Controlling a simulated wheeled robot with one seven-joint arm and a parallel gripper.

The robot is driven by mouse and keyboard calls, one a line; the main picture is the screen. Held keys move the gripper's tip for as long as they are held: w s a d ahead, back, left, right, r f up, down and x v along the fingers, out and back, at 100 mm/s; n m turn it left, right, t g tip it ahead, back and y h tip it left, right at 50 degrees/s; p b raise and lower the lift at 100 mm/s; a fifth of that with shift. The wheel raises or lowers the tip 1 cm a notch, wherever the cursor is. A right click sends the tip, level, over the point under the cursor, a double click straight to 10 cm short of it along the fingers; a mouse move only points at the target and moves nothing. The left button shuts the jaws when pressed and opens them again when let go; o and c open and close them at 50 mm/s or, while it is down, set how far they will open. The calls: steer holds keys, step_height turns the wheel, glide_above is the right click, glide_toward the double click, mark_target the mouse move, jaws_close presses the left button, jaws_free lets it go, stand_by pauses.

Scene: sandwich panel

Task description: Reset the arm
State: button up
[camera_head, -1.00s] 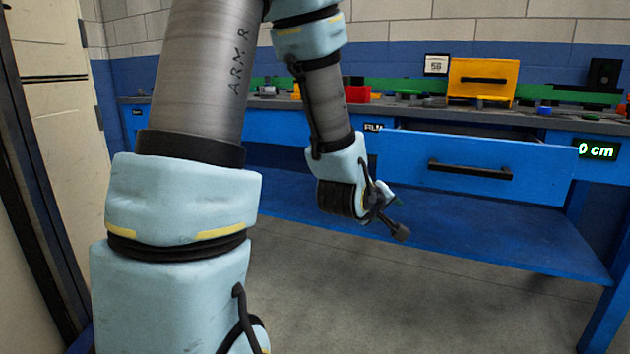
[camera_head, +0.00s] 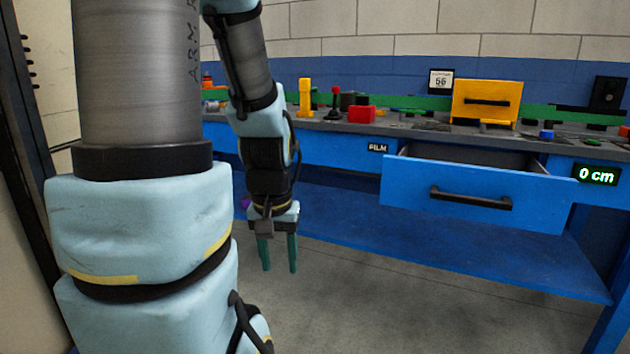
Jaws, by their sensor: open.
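My gripper (camera_head: 279,268) hangs at the end of my arm in the head view, left of the middle. Its two green fingers point down and stand apart, with nothing between them. It is in front of the blue workbench, over the lower shelf and floor as seen here. The large grey and pale blue links of my arm fill the left of the picture and hide what is behind them.
The blue workbench (camera_head: 320,150) has a pulled-out drawer (camera_head: 410,183) right of my gripper. A yellow box (camera_head: 487,87), a red block (camera_head: 361,114) and a yellow post (camera_head: 305,95) stand on top. The grey floor (camera_head: 400,325) in front is clear.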

step_height(320, 180, up, 25)
steer(key=p, duration=2.3)
steer(key=shift+r, duration=0.2)
stand_by(1.5)
